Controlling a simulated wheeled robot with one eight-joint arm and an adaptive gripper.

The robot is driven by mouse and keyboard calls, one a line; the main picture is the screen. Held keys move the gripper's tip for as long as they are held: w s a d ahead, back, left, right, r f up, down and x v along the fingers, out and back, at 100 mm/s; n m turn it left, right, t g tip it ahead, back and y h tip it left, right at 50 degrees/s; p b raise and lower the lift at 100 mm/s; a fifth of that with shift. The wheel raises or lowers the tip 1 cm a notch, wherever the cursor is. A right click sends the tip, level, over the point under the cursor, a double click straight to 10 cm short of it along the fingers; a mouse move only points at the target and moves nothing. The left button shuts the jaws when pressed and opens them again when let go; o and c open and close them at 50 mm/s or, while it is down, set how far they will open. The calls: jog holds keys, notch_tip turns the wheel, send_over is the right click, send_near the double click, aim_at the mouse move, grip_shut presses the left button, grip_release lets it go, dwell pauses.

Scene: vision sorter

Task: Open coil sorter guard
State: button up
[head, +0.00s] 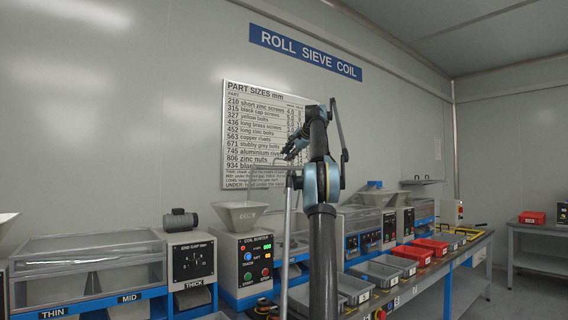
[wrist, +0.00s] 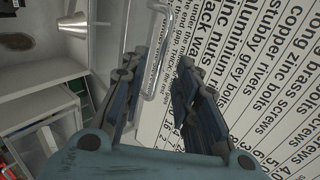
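The coil sorter (head: 255,262) is a grey box with a labelled panel of coloured buttons, left of my arm in the head view. My arm hides much of what stands to its right, so I cannot make out its whole guard. My gripper (head: 294,148) is raised in front of the wall chart. In the wrist view my gripper (wrist: 158,64) has its two dark fingers apart. A bent, shiny bar like a handle (wrist: 164,45) shows between and beyond the fingertips, closer to the left finger. I cannot tell whether it touches a finger or belongs to the guard.
A clear-topped sorter (head: 90,262) stands at left, beside a hopper (head: 246,214). Grey bins (head: 376,272) and red bins (head: 431,246) line the bench at right. The part-size chart (head: 250,125) hangs behind my arm. Open floor (head: 515,300) lies at far right.

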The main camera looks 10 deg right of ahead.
jog(key=v, duration=0.7)
dwell(0.4)
jog(key=s+a+f+n+g+h, duration=0.15)
jog(key=s+a+f, duration=0.25)
jog(key=s+f, duration=0.5)
jog(key=s+a+f+n+g, duration=0.25)
jog(key=s+a+f, duration=0.35)
jog(key=s, duration=0.4)
jog(key=s+a+f+n+g, duration=0.1)
jog(key=s+a+f+n, duration=0.2)
jog(key=s+f, duration=0.65)
jog(key=s+f+n+g+h, duration=0.1)
jog(key=s+f+n, duration=0.2)
jog(key=s+f, duration=1.4)
jog(key=s+f+n+g+h, duration=0.1)
jog(key=s+f+n+h, duration=0.1)
jog(key=s+f, duration=1.5)
notch_tip(320, 180, down, 7)
jog(key=shift+r+n+g, duration=0.1)
jog(key=shift+n+g, duration=0.3)
jog(key=shift+a+h, duration=0.1)
jog(key=shift+h, duration=0.15)
